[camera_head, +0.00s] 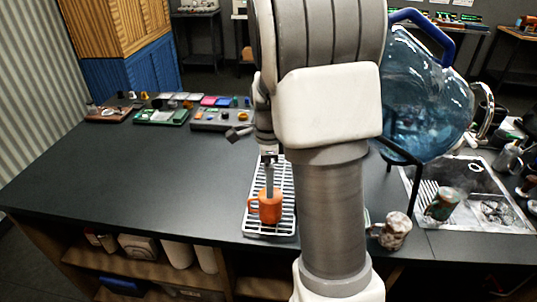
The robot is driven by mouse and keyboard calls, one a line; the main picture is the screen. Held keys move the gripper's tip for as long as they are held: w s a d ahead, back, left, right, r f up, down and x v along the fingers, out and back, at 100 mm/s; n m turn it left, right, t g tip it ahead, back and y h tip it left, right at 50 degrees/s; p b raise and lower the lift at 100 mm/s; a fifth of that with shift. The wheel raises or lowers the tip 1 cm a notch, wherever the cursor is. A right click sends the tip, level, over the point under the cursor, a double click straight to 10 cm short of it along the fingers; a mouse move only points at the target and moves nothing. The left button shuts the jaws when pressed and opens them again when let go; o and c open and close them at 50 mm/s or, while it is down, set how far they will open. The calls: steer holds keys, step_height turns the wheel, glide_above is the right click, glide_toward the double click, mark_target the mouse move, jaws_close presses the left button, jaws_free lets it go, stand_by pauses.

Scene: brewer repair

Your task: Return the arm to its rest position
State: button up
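My arm fills the middle of the head view and hides much of the counter behind it. My gripper (268,158) points down at the arm's left side, above the drip tray (285,230). A narrow grey part runs from it down to an orange mug (270,208). I cannot tell whether that part is a finger or a held thing, or whether it touches the mug. The mug stands upright on the tray's slats, its handle to the left. The finger opening is too small to judge.
A large blue water bottle (425,95) stands on a dark stand right of my arm. A speckled mug (393,232) is near the front edge, with a sink area (470,180) further right. Small parts trays (160,112) lie at the back left. The left counter (130,180) is clear.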

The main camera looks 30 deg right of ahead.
step_height(320, 180, up, 8)
steer(key=shift+f, duration=0.2)
